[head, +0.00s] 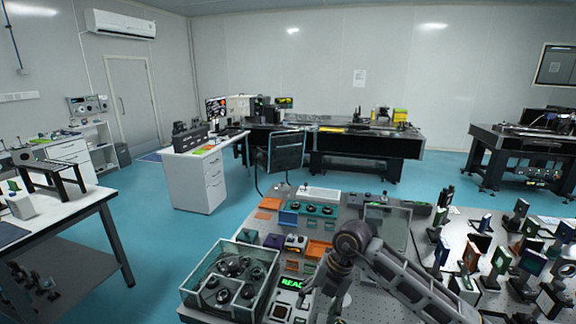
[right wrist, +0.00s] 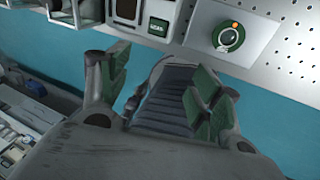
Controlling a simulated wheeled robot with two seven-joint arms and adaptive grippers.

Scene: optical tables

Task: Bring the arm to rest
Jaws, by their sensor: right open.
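My right arm (head: 410,283) comes in from the lower right, bends at a dark joint (head: 354,238) and reaches down over the near edge of the optical table (head: 345,215). My right gripper (head: 318,303) is low in the head view, beside the unit with a lit green display (head: 291,283). In the right wrist view, the gripper (right wrist: 160,97) has its green-padded fingers spread apart, with nothing held between them. Blue floor and a dark ribbed surface show behind the fingers. My left gripper is in neither view.
A glass-walled case (head: 232,281) of round parts stands left of the arm. Several mounted optics (head: 500,260) crowd the table's right side. A knob unit (right wrist: 229,37) sits near the table edge. A side table (head: 85,215) stands at left, with open floor (head: 165,240) between.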

